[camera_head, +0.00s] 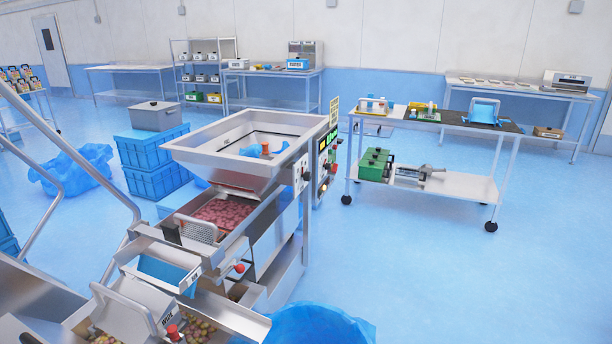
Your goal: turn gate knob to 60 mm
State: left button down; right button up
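A steel machine with a wide hopper (215,150) stands left of centre. On the hopper's right side is a small pale plate (301,172) with dark marks, too small to read. Red knobs show on the machine: an orange-red one in the hopper (265,148), a red one lower at the tray side (239,268), and a red one near the bottom edge (172,331). I cannot tell which is the gate knob, and no 60 mm mark is readable. Neither of my grippers is in view.
A control panel (328,155) with lit displays stands behind the hopper. Blue crates (155,182) stand left of it. A blue-lined bin (318,325) is at the front. A wheeled cart (440,185) is to the right. Open floor (450,280) lies right of the machine.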

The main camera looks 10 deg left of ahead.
aim_at(307, 176)
jog(key=i+l+z, duration=0.15)
jog(key=l, duration=0.25)
jog(key=i+l+z, duration=0.15)
jog(key=l, duration=0.25)
jog(key=i+l+z, duration=0.3)
jog(key=i+l, duration=0.2)
jog(key=i+l+z, duration=0.25)
jog(key=i, duration=0.3)
jog(key=i+u, duration=0.4)
jog(key=i+l+u, duration=0.1)
jog(key=i+u, duration=0.25)
jog(key=i, duration=0.15)
jog(key=i+l+u, duration=0.25)
jog(key=i+u, duration=0.15)
